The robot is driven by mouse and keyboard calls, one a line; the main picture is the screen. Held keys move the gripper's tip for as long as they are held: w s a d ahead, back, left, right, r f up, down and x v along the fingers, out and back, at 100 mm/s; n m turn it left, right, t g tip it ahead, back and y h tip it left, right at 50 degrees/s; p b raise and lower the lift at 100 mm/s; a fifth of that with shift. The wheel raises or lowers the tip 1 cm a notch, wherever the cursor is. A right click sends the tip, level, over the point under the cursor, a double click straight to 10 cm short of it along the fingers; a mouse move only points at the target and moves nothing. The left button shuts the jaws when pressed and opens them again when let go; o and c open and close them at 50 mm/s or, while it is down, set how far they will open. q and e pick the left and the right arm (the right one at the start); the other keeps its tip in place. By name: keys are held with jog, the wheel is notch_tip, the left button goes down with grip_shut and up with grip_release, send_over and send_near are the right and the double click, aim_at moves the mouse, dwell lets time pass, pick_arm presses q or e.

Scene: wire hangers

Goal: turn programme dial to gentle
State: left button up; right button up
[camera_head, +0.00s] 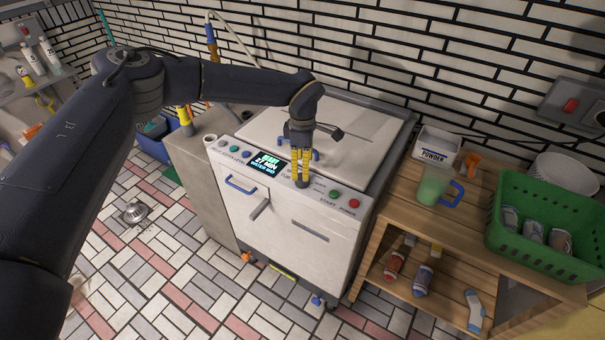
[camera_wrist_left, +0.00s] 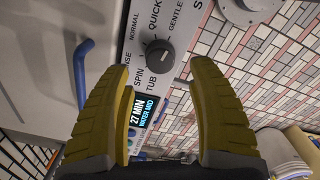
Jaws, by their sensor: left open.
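The programme dial (camera_wrist_left: 158,57) is a dark round knob in the left wrist view. Printed around it are NORMAL, QUICK, GENTLE, SPIN and TUB, with one more label partly cut off. I cannot tell clearly which label its pointer faces. My left gripper (camera_wrist_left: 160,76) is open, its yellow fingers on either side of the dial in that view, with gaps to it. In the head view my left gripper (camera_head: 302,178) points down at the control panel of the white washing machine (camera_head: 285,215) and largely covers the dial area. My right gripper is not in view.
The lit display (camera_head: 268,162) reads 27 MIN and sits left of the gripper. Green and red buttons (camera_head: 344,197) are to its right. A wooden shelf (camera_head: 400,205) with a jug (camera_head: 433,186) and green basket (camera_head: 545,225) stands right. A blue handle (camera_head: 240,184) is on the front.

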pick_arm(q)
notch_tip(320, 180, up, 7)
dwell(0.3)
jog(key=shift+f, duration=0.1)
dwell(0.4)
